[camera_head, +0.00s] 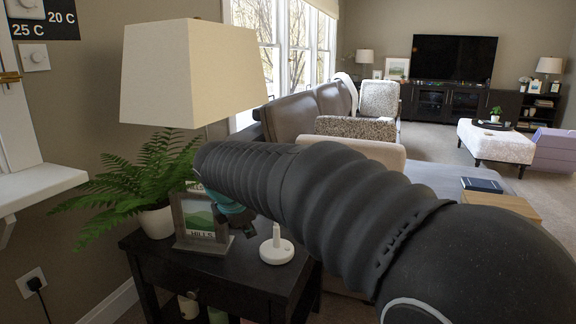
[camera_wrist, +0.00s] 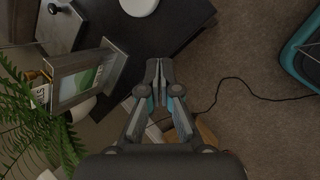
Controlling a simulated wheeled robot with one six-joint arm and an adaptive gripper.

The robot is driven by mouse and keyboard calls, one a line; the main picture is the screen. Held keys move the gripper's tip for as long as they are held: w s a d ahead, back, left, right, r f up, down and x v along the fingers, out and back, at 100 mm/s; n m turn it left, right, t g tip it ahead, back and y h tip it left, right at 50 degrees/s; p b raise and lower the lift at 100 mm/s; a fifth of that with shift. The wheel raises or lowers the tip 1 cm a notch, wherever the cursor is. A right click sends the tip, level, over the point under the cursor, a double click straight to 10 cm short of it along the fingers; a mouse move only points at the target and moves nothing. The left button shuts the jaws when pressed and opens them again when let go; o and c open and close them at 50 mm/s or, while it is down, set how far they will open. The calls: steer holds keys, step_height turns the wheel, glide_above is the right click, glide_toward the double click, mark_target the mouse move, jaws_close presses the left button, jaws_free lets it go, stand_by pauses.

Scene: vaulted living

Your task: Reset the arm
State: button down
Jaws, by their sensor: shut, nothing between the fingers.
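My gripper (camera_wrist: 159,70) shows in the wrist view with its two fingers together and nothing between them. It points down past the edge of a dark side table (camera_wrist: 185,28). In the head view my arm reaches across from the lower right, and only a teal and dark part of my gripper (camera_head: 232,212) shows beneath it. The gripper is close to a picture frame (camera_head: 201,222) on the side table; whether they touch I cannot tell.
The side table (camera_head: 150,262) also bears a white round-based stand (camera_head: 277,248), a potted fern (camera_head: 135,187) and a lamp (camera_head: 190,75). A cable (camera_wrist: 235,82) and a teal-edged object (camera_wrist: 292,58) lie on the carpet. Sofa seating (camera_head: 290,118) stands beyond.

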steer(key=s+d+f+m, duration=0.3)
steer(key=s+d+m, duration=0.8)
steer(key=s+d, duration=0.1)
steer(key=s+d+f+m+y, duration=0.1)
steer(key=s+d+f+m, duration=0.2)
steer(key=s+d+m, duration=0.8)
steer(key=s+d, duration=0.2)
steer(key=s, duration=0.2)
steer(key=shift+s+f+m, duration=0.15)
steer(key=shift+f+m, duration=0.05)
steer(key=shift+m, duration=0.2)
